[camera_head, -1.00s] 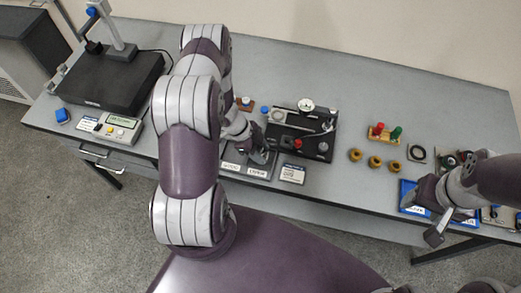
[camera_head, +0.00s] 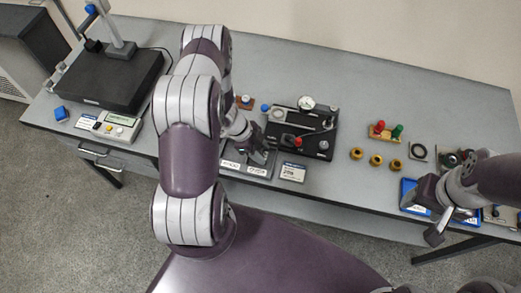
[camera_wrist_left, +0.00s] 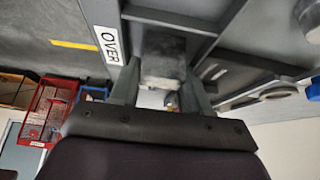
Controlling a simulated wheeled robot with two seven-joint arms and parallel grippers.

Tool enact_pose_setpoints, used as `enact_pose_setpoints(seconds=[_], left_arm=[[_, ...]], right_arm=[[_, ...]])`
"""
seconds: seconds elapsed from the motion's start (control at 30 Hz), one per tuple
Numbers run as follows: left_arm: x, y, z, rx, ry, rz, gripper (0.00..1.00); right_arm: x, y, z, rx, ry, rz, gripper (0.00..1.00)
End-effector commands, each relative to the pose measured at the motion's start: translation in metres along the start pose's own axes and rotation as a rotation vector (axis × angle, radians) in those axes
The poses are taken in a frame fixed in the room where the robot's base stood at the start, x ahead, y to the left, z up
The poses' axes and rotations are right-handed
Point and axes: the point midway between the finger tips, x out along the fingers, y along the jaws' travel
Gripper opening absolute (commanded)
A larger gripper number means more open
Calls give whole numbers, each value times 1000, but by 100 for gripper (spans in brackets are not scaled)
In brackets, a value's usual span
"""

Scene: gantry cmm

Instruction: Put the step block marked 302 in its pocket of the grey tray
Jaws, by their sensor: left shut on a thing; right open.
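My left gripper (camera_head: 262,156) is over the grey tray (camera_head: 246,178) at the front edge of the bench, left of centre. In the left wrist view the left gripper (camera_wrist_left: 160,88) is shut on a small grey block (camera_wrist_left: 162,62), taken to be the step block. No 302 marking can be read on it. The block is at the tray's (camera_wrist_left: 212,18) wall beside the OVER label; whether it touches the pocket floor I cannot tell. My right gripper (camera_head: 438,212) is open and empty above the blue tray at the right.
Brass rings (camera_head: 376,160), a peg rack (camera_head: 385,131) and a blue tray (camera_head: 408,188) are further right. The back right of the bench is clear.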

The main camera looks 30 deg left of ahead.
Motion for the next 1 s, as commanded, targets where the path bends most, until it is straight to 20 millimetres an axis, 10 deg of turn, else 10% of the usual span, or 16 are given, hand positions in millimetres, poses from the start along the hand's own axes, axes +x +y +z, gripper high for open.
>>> enact_pose_setpoints(seconds=[0.23, 0.27, 0.37, 1.0], left_arm=[[0, 0, 0, 0, 0, 0, 5], [0, 0, 0, 0, 0, 0, 50], [0, 0, 0, 0, 0, 0, 76], [2, 3, 0, -2, 1, 6, 98]], right_arm=[[0, 0, 0, 0, 0, 0, 59], [0, 0, 0, 0, 0, 0, 59], [0, 0, 0, 0, 0, 0, 59], [0, 0, 0, 0, 0, 0, 59]])
